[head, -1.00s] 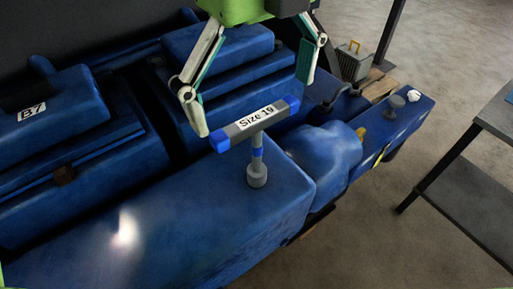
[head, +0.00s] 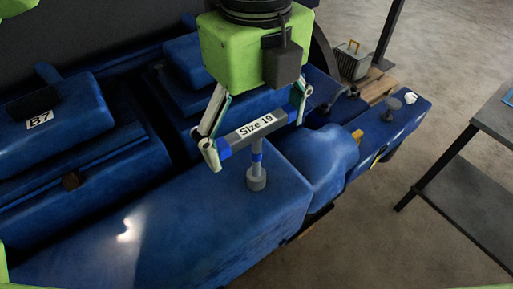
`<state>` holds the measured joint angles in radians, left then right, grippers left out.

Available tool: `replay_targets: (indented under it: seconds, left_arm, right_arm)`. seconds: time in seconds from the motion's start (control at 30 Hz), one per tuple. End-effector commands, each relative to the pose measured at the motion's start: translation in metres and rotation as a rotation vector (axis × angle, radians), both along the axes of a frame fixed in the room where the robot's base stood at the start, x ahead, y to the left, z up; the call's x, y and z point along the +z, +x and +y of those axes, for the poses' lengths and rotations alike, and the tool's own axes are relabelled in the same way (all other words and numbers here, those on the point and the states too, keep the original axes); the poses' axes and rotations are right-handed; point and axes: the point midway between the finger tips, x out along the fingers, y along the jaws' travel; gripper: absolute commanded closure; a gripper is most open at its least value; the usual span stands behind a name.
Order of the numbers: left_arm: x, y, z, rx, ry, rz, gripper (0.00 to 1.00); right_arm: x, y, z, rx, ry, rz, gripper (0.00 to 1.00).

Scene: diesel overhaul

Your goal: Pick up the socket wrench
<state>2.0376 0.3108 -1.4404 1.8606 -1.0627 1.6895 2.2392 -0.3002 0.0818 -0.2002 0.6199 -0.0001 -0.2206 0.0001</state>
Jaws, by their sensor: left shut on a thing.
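The socket wrench (head: 257,164) stands upright on the blue engine block (head: 175,225), its socket end down. Its grey T-handle has a white "Size 19" label and blue ends. My left gripper (head: 256,132) is above it, with one finger at each end of the handle, shut on the handle lengthwise. The fingers partly cover the blue ends. My right gripper is not in view.
A dark table (head: 485,150) stands at the right, apart from the engine. A small grey box with a yellow handle (head: 353,61) sits on wood behind the engine. Raised blue engine covers (head: 70,110) lie at the left. Bare floor lies between engine and table.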

Motion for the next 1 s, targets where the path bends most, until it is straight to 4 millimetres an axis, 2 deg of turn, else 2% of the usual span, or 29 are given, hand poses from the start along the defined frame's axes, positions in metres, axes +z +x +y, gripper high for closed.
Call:
replay_targets:
  seconds: [0.23, 0.4, 0.47, 0.7, 1.0]
  left_arm:
    - [0.009, 0.001, 0.0, 0.001, 0.001, -0.003, 0.49]
    - [0.032, 0.0, 0.0, 0.001, -0.002, -0.004, 0.49]
    - [0.041, -0.008, 0.006, 0.001, -0.003, -0.007, 0.49]
    - [0.091, -0.045, 0.036, 0.001, -0.003, -0.007, 0.49]
    - [0.119, -0.095, 0.074, 0.0, -0.001, -0.005, 0.49]
  right_arm:
    - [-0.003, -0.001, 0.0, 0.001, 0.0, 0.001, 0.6]
    - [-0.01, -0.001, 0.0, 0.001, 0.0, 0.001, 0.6]
    - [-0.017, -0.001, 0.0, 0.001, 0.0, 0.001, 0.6]
    - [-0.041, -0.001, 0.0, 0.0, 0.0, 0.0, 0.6]
    - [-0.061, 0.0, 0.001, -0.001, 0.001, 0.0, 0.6]
